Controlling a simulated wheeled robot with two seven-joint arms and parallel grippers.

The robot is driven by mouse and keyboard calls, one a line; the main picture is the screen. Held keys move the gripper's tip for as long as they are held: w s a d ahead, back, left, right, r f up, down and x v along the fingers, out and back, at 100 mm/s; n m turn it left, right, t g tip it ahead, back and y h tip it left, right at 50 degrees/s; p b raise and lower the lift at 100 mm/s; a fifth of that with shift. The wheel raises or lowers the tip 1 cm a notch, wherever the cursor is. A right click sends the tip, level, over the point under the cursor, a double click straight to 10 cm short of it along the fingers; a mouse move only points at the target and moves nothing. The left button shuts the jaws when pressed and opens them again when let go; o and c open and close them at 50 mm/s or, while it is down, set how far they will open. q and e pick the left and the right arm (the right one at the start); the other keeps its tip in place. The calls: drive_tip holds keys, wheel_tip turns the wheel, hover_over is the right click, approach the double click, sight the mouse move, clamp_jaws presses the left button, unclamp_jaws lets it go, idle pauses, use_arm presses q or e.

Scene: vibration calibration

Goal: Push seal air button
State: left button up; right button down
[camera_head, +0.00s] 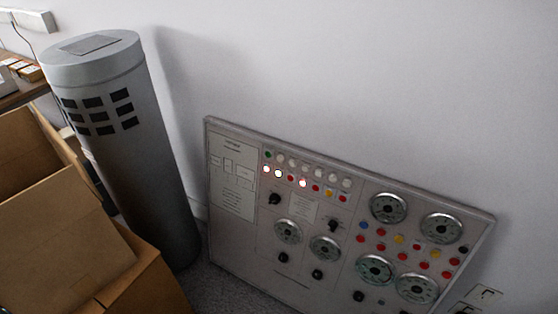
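A grey control panel (240,230) stands low against the wall, tilted in the picture, from the middle to the right. It carries several round dials, such as one at its upper right (388,208), black knobs, and rows of small red, white, yellow, green and blue buttons or lamps. Three white lamps (278,174) in the upper left rows glow brightly. The labels are too small to read, so I cannot tell which button is the seal air button. Neither of my grippers shows in the head view.
A tall grey cylinder (140,150) with black slots stands left of the panel. Open cardboard boxes (75,245) fill the lower left. A shelf (22,92) with small items is at the far left. The wall above the panel is bare.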

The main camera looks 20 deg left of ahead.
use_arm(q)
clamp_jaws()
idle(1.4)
